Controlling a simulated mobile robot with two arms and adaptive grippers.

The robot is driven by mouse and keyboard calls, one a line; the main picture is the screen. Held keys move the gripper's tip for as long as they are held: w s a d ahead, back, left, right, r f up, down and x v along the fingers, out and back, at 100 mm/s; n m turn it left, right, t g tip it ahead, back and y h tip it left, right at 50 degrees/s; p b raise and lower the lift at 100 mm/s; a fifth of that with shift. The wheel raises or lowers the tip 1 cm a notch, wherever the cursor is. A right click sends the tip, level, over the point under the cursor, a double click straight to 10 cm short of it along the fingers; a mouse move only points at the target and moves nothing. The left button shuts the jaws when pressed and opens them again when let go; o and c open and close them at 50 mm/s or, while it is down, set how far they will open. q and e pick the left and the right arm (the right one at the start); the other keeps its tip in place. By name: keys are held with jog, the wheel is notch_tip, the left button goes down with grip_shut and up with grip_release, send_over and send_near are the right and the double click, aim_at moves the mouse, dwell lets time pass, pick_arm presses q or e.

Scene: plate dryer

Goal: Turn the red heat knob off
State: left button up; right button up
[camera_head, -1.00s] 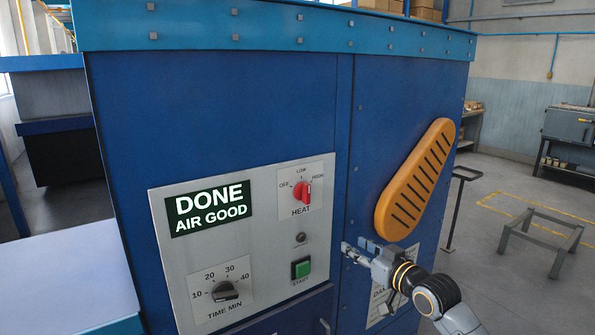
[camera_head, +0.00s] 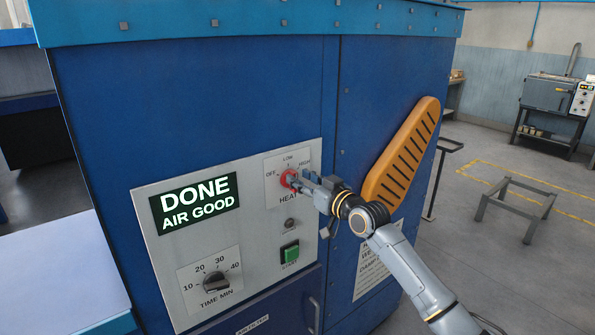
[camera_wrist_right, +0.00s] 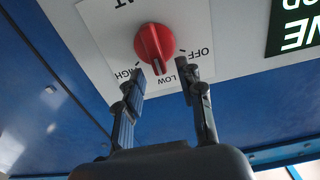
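The red heat knob (camera_head: 287,177) is on the grey control panel (camera_head: 152,262), with OFF, LOW and HIGH marked around it. My right gripper (camera_head: 297,182) is at the knob and hides part of it in the head view. The right gripper's fingers (camera_wrist_right: 162,73) are apart, one on each side of the pointer end. Whether they touch the knob I cannot tell. My left gripper is not in view.
A green START button (camera_head: 290,252) and a black timer knob (camera_head: 216,283) sit lower on the panel. The display (camera_head: 195,204) reads DONE, AIR GOOD. An orange slotted guard (camera_head: 403,155) sticks out right of the panel, close to my right arm.

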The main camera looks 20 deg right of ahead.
jog(key=shift+w+a+r, duration=0.1)
jog(key=shift+w+r, duration=0.05)
jog(key=shift+w, duration=0.35)
jog(key=shift+w+a, duration=0.1)
jog(key=shift+w, duration=0.15)
jog(key=shift+w+a, duration=0.15)
jog(key=shift+w, duration=0.15)
grip_shut()
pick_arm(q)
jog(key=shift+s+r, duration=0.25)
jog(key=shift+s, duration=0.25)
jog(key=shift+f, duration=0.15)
